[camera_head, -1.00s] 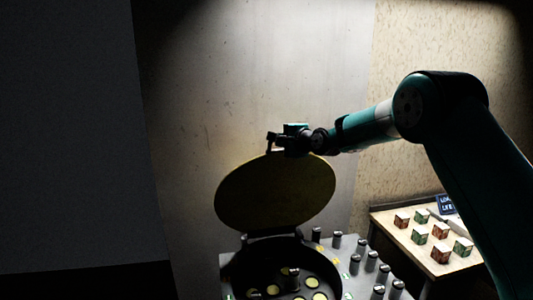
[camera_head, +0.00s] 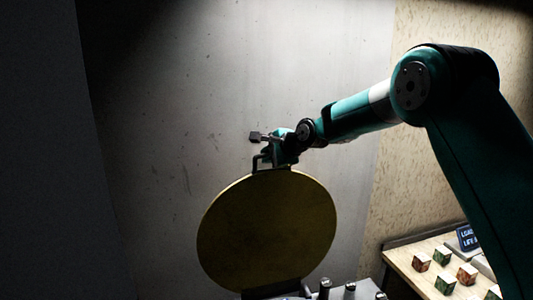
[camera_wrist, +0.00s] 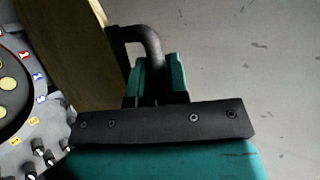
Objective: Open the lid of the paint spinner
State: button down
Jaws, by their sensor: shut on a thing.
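The paint spinner's lid (camera_head: 265,230) is a round yellow disc that stands raised, nearly upright, in the head view. Its inner side shows as a brownish panel at the left of the wrist view (camera_wrist: 62,50). A dark bent handle (camera_wrist: 148,42) sticks out from the lid's edge. My gripper (camera_head: 268,158) is at the lid's top edge, and its teal fingers (camera_wrist: 157,82) are shut on the handle. The spinner's base (camera_wrist: 28,85) shows at the left of the wrist view, with a dark bowl, yellow round spots and coloured labels. In the head view the base is mostly below the picture.
A wooden table (camera_head: 405,262) with several small boxes and a dark sign (camera_head: 468,238) stands at the lower right. Several dark-capped knobs or jars (camera_wrist: 40,152) line the spinner's rim. A pale wall panel (camera_head: 240,80) rises behind the lid.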

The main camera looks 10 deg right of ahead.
jog(key=shift+w+d, duration=0.2)
jog(key=shift+d, duration=0.2)
jog(key=c, duration=1.5)
grip_release()
jog(key=o, duration=0.4)
jog(key=shift+d, duration=0.2)
jog(key=shift+s+a, duration=0.1)
jog(key=shift+a, duration=0.2)
jog(key=shift+s+d+r+b, duration=0.15)
jog(key=shift+s+d+b, duration=0.15)
jog(key=shift+b, duration=0.1)
jog(key=b+v, duration=0.7)
jog(key=v, duration=0.9)
jog(key=shift+s+a+r, duration=0.1)
jog(key=shift+s+r, duration=0.05)
jog(key=shift+s, duration=0.1)
